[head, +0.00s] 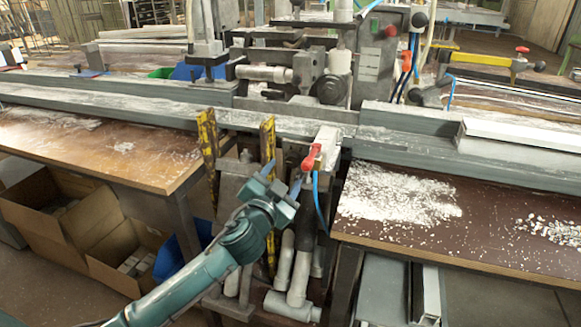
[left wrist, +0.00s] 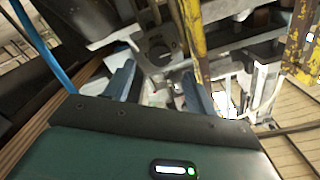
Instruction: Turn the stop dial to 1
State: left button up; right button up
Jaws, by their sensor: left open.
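I cannot surely pick out the stop dial, and no numbers are readable. My left gripper (head: 282,177) is open and empty, in front of the machine's lower front below the rail. Its two blue fingers stand apart in the left wrist view (left wrist: 158,72). A red lever (head: 312,156) on a light block is just above and right of the gripper in the head view. Whether the fingers touch anything is unclear. My right gripper is not in view.
A brown table (head: 430,235) with white chips is to the right, another (head: 95,150) to the left. Cardboard boxes (head: 65,225) lie below left.

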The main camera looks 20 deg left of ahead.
aim_at(292, 162)
pick_arm(q)
jog(key=shift+w+d, duration=0.15)
jog(key=shift+w, duration=2.6)
jog(key=shift+c, duration=0.5)
jog(key=c, duration=0.9)
